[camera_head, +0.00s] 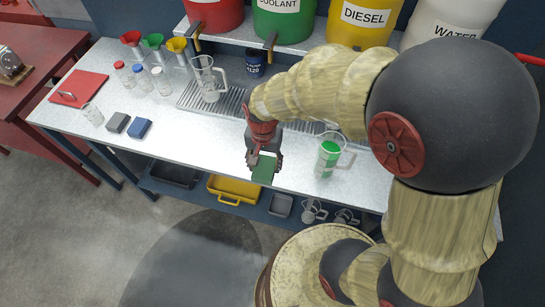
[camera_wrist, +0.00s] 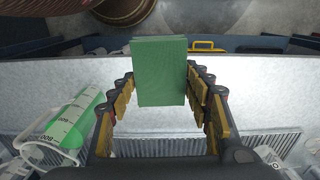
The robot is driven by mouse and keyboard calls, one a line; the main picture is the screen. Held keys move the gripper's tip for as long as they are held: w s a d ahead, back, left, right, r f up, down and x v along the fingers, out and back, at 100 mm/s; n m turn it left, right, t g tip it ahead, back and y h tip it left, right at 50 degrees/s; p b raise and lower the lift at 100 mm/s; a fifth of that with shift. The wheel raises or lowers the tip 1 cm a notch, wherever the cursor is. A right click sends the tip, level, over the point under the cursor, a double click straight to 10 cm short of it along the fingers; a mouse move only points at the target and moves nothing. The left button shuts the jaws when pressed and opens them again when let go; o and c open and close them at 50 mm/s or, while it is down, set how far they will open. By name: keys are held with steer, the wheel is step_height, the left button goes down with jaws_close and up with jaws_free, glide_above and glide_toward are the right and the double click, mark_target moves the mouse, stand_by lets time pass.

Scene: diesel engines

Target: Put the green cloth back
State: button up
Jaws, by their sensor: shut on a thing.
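The green cloth (camera_head: 264,169) is a flat, folded block held in my gripper (camera_head: 265,155) near the front edge of the metal bench, in the head view. In the wrist view the green cloth (camera_wrist: 160,72) stands between the two fingers of my gripper (camera_wrist: 160,85), which are shut on it. How high it is above the bench is hard to tell. A grey cloth (camera_head: 117,122) and a blue cloth (camera_head: 138,128) lie side by side on the left part of the bench.
Bare bench (camera_head: 190,142) lies right of the blue cloth. A jug with green liquid (camera_head: 328,155) stands right of my gripper, and an empty jug (camera_head: 208,80) stands behind on the drip grate (camera_head: 228,103). A small beaker (camera_head: 93,114) stands left of the cloths. A yellow bin (camera_head: 234,188) is below.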

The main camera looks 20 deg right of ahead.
steer(key=shift+d+f, duration=0.15)
steer(key=shift+d, duration=0.05)
steer(key=w+d+f, duration=0.1)
steer(key=w+f, duration=0.2)
steer(key=w, duration=0.1)
steer(key=w+d+f+b, duration=0.1)
steer(key=w+d+f, duration=0.1)
steer(key=w+f, duration=0.1)
steer(key=w+d+f+b, duration=0.1)
steer(key=w+d+f, duration=0.1)
steer(key=w, duration=0.3)
steer(key=shift+f, duration=0.4)
steer(key=shift+w+d+f+b, duration=0.1)
steer(key=shift+f+b, duration=0.15)
steer(key=shift+f, duration=0.4)
steer(key=shift+w+a+f+b, duration=0.1)
steer(key=shift+f+b, duration=0.15)
steer(key=shift+f, duration=0.4)
steer(key=shift+w+d+f+b, duration=0.1)
steer(key=shift+f+b, duration=0.15)
steer(key=shift+f, duration=0.4)
steer(key=shift+f, duration=0.2)
steer(key=o, duration=1.1)
steer(key=shift+r, duration=0.1)
